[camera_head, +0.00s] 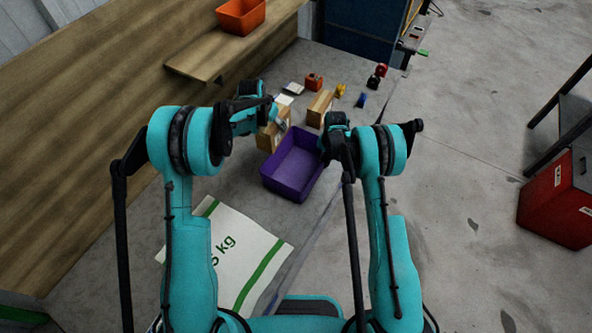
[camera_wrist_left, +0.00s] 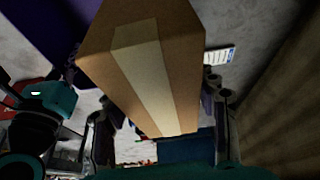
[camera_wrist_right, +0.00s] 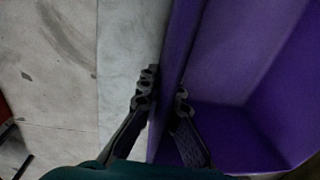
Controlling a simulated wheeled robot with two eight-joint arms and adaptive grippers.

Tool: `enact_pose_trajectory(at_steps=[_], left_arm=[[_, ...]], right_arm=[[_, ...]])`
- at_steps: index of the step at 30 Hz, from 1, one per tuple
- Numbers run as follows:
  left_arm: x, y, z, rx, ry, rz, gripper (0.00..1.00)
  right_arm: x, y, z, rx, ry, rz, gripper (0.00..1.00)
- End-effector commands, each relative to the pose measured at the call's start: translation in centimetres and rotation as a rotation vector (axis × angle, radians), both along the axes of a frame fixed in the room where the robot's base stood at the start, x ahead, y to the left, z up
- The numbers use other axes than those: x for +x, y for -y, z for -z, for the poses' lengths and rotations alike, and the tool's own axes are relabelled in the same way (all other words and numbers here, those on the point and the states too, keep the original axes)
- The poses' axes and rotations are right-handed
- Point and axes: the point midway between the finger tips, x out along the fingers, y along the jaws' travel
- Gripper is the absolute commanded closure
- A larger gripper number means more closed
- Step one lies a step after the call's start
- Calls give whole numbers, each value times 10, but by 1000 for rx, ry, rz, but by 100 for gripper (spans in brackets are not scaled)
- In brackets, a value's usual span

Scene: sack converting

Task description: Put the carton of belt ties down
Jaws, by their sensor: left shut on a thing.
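A brown carton (camera_head: 268,138) with a pale tape strip is between the fingers of my left gripper (camera_head: 275,120), which is shut on it. In the left wrist view the carton (camera_wrist_left: 150,75) fills the middle, between the fingers (camera_wrist_left: 160,125). In the head view it shows just left of the purple bin (camera_head: 272,178); whether it touches the table is unclear. My right gripper (camera_head: 325,140) is at the bin's far right rim. In the right wrist view its fingers (camera_wrist_right: 163,95) stand either side of the bin wall; I cannot tell whether they pinch it. The bin interior looks empty.
A second carton (camera_head: 320,108) stands beyond the bin. A white sack (camera_head: 232,258) with green stripes lies in front. An orange bin (camera_head: 240,16) sits on a wooden shelf (camera_head: 215,60).

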Motion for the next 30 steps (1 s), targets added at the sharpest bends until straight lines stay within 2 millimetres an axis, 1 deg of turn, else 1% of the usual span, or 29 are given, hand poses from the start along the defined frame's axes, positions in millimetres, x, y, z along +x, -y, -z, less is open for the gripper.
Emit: enact_pose_trajectory(at_steps=[1, 6, 9, 12, 14, 18, 21, 26, 30], left_arm=[[-10, 18, 9, 0, 0, 17, 87], [-39, 55, 28, 0, 1, 48, 87], [-51, 71, 36, 0, 1, 66, 87], [-58, 80, 43, 0, 1, 76, 87], [-61, 83, 51, 0, 1, 79, 87], [-61, 83, 78, -1, 1, 80, 87], [-61, 83, 94, -1, 1, 79, 87], [-61, 83, 108, -1, 1, 79, 87], [-61, 83, 124, -1, 1, 79, 87]], right_arm=[[0, 0, 0, 0, 0, 0, 100], [0, 0, 0, 0, 0, 0, 100], [0, 0, 0, 0, 0, 0, 100], [0, 0, 0, 0, 0, 0, 100], [0, 0, 0, 0, 0, 0, 100], [0, 0, 0, 0, 0, 0, 100], [0, 0, 0, 0, 0, 0, 100], [0, 0, 0, 0, 0, 0, 100], [0, 0, 0, 0, 0, 0, 100]])
